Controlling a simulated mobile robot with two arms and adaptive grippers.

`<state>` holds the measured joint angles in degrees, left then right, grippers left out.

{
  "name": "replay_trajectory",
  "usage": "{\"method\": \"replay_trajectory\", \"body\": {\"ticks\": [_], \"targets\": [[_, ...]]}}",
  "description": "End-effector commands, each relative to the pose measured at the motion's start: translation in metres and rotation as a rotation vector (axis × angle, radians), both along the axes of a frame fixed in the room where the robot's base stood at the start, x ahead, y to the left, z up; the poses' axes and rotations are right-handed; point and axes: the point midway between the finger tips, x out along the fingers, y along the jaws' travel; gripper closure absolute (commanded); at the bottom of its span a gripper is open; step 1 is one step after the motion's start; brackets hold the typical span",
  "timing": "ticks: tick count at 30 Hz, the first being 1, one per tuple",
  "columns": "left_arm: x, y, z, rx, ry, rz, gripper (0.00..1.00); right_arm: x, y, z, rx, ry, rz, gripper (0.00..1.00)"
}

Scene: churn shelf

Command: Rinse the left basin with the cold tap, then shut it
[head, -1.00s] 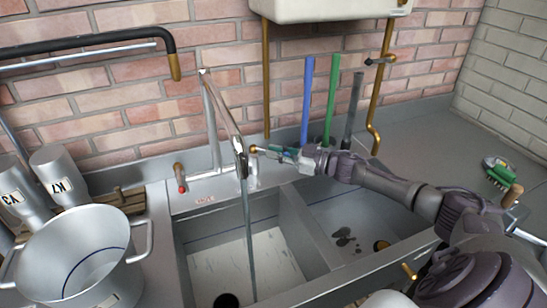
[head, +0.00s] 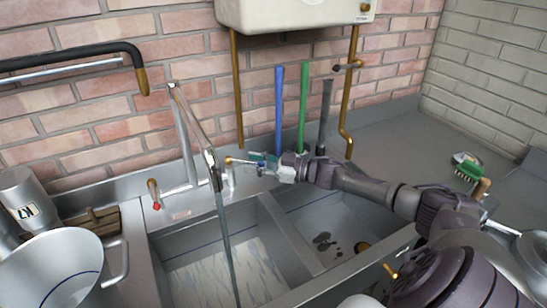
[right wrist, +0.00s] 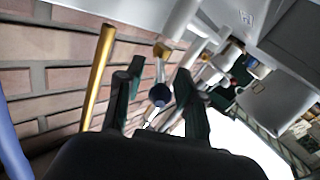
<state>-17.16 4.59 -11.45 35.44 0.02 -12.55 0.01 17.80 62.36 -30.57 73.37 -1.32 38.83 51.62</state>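The tall mixer spout (head: 190,120) stands over the left basin (head: 205,275), and a stream of water (head: 224,240) falls from it into that basin. Pale streaks mark the basin floor. The cold tap's lever (head: 240,161) sticks out to the right behind the spout. My right gripper (head: 262,165) is at the lever's end. In the right wrist view, the dark blue knob (right wrist: 160,95) lies between the two separated fingers of my right gripper (right wrist: 156,100), with gaps showing on both sides. The red-tipped hot tap (head: 155,197) is left of the spout. My left gripper is out of view.
The right basin (head: 330,225) has dark spots on its floor. Blue (head: 279,110), green (head: 303,105) and dark (head: 324,115) handles stand behind it. A steel pot (head: 60,270) is at the left. A green brush (head: 468,170) lies on the right counter.

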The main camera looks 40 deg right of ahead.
Motion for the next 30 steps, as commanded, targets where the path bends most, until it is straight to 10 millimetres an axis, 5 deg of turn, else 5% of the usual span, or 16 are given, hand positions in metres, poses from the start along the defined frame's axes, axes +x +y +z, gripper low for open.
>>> {"method": "replay_trajectory", "body": {"ticks": [15, 30], "targets": [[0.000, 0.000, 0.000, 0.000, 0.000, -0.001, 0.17, -0.076, -0.052, -0.002, -0.003, 0.006, -0.001, 0.63], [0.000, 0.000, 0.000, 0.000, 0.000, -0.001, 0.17, -0.089, -0.060, 0.001, -0.001, 0.001, 0.000, 0.63]]}}
